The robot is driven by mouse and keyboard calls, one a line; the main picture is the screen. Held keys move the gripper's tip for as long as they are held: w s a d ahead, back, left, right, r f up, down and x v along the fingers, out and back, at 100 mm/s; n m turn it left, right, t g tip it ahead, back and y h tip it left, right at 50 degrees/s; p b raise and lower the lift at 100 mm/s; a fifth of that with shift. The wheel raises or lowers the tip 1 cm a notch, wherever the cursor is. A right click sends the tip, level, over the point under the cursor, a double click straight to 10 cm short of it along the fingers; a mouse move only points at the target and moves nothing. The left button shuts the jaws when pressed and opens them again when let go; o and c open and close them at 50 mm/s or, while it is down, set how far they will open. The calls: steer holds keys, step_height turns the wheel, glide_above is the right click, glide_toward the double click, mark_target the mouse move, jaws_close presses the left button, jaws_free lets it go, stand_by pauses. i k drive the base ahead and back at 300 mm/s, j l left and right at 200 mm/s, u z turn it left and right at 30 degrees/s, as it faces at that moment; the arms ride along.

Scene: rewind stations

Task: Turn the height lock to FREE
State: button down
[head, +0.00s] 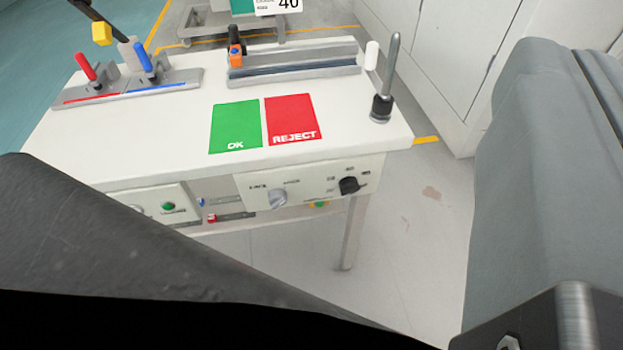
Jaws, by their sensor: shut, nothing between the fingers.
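The bench's front panel (311,179) carries a grey knob (278,199) and, to its right, a black knob (349,185). Small labels beside both knobs are too small to read. I cannot tell which control is the height lock, or whether it points to FREE. A second panel (155,199) on the left has a green button (168,206). A small red control (211,218) and a blue one sit low between the panels. My gripper does not show in this view. Large dark and grey shapes fill the lower left and right.
The white bench top (170,130) bears a green OK mat (236,127), a red REJECT mat (293,120), a clamp fixture with red and blue handles (127,85), a grey rail (295,66) and an upright spindle (382,105). Grey cabinets (440,60) stand behind right. Floor (400,250) is clear at the bench's right.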

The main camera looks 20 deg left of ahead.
mark_target(278, 197)
steer(key=k+j, duration=0.3)
steer(key=k, duration=0.2)
steer(key=k+j+u, duration=0.1)
steer(key=k+j, duration=0.15)
steer(key=k, duration=0.2)
steer(key=k+j, duration=0.3)
steer(key=k, duration=0.2)
